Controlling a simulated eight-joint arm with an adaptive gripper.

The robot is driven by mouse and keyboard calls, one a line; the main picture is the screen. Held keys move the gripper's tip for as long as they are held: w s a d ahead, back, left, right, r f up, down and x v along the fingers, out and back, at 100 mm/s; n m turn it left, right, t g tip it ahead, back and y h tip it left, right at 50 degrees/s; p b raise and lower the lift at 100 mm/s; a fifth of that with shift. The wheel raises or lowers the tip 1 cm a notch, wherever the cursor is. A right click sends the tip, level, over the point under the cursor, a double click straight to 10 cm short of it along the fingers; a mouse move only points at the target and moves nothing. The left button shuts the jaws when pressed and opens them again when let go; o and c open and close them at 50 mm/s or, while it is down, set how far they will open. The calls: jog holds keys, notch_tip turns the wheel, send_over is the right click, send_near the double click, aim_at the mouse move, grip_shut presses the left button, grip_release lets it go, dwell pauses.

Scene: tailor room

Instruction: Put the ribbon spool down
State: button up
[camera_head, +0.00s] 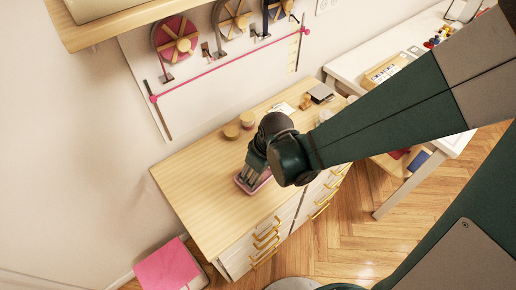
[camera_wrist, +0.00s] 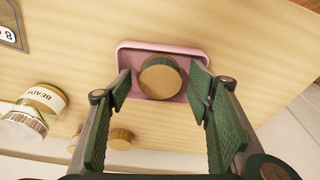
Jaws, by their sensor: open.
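The ribbon spool (camera_wrist: 160,78), with a round wooden top, stands in a shallow pink tray (camera_wrist: 160,46) in the wrist view. My gripper (camera_wrist: 161,86) is open, with one finger on each side of the spool. Narrow gaps show between the fingertips and the spool. In the head view my gripper (camera_head: 252,171) points down over the pink tray (camera_head: 242,186) on the wooden counter (camera_head: 195,180). The spool is hidden there behind my gripper.
Two round wooden-topped pieces (camera_head: 231,132) stand on the counter behind the tray. Small items, including a dark one (camera_head: 320,93), stand towards the counter's far right. The counter's left part is clear.

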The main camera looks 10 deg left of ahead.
jog(key=p+v, duration=0.2)
jog(key=v, duration=0.9)
jog(key=shift+r, duration=0.3)
jog(key=shift+s, duration=0.1)
jog(key=shift+d, duration=0.1)
dwell(0.7)
jog(key=d+r+m+t, duration=0.2)
jog(key=d+r, duration=0.3)
jog(key=d, duration=0.3)
jog(key=s+d+r+m+t+h, duration=0.1)
jog(key=d+r+m+t, duration=0.1)
jog(key=d+r+m, duration=0.3)
jog(key=s+d+r+m+t+h, duration=0.1)
jog(key=d+r+m, duration=0.3)
jog(key=d, duration=0.8)
jog(key=shift+s+d+r+t, duration=0.25)
jog(key=shift+r+t, duration=0.15)
jog(key=shift+r, duration=0.6)
